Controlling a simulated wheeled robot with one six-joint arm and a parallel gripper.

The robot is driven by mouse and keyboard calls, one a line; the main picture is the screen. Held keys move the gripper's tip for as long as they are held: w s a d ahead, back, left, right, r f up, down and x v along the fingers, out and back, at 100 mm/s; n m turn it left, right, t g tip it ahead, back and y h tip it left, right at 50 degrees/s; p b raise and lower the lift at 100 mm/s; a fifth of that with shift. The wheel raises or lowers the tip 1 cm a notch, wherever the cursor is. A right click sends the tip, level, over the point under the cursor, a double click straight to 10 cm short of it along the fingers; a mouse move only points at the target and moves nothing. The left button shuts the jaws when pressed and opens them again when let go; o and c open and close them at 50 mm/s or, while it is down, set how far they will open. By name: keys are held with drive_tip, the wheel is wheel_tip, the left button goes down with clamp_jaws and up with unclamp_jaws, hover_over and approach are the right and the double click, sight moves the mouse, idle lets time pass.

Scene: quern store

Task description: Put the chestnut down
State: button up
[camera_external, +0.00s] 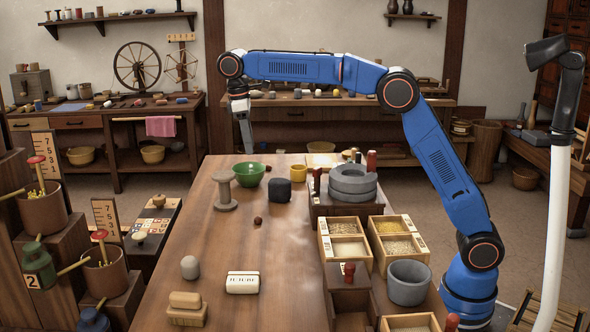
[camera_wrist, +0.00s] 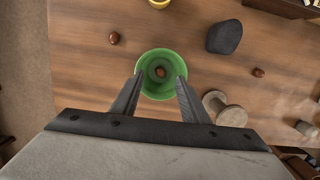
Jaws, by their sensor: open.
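A brown chestnut (camera_wrist: 160,72) lies inside the green bowl (camera_wrist: 149,94) in the wrist view. The bowl (camera_external: 249,174) stands near the far end of the wooden table in the external view; its inside is mostly hidden there. My gripper (camera_wrist: 157,86) is open and empty, its fingers spread over the bowl. In the external view my gripper (camera_external: 246,148) points down above the bowl, clear of it. Another brown nut-like thing (camera_wrist: 115,38) lies on the table beside the bowl in the wrist view. A small brown nut (camera_external: 258,221) lies nearer the external camera.
A wooden spool (camera_external: 225,191) and a dark grey block (camera_external: 279,190) stand close to the bowl, with a yellow cup (camera_external: 298,172) to its right. A quern stone (camera_external: 352,184) and grain boxes (camera_external: 344,247) are on the right. The table's middle is mostly clear.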

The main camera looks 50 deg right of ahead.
drive_tip(key=s+d+r+m+t+y, duration=0.1)
drive_tip(key=s+d+r+m, duration=0.1)
drive_tip(key=s+d, duration=0.95)
drive_tip(key=s+d+r+m+t, duration=0.25)
drive_tip(key=s+d, duration=0.65)
drive_tip(key=d, duration=0.6)
drive_tip(key=s+d+f+m, duration=0.1)
drive_tip(key=s+d+f, duration=0.2)
drive_tip(key=s+f, duration=0.2)
drive_tip(key=s+d+f+m+t, duration=0.1)
drive_tip(key=s+d+f, duration=0.3)
drive_tip(key=s, duration=0.7)
drive_tip(key=s+d+f+m+t, duration=0.1)
drive_tip(key=s+d+f, duration=0.3)
drive_tip(key=s+f, duration=0.4)
drive_tip(key=shift+d+m, duration=0.25)
drive_tip(key=shift+m, duration=0.6)
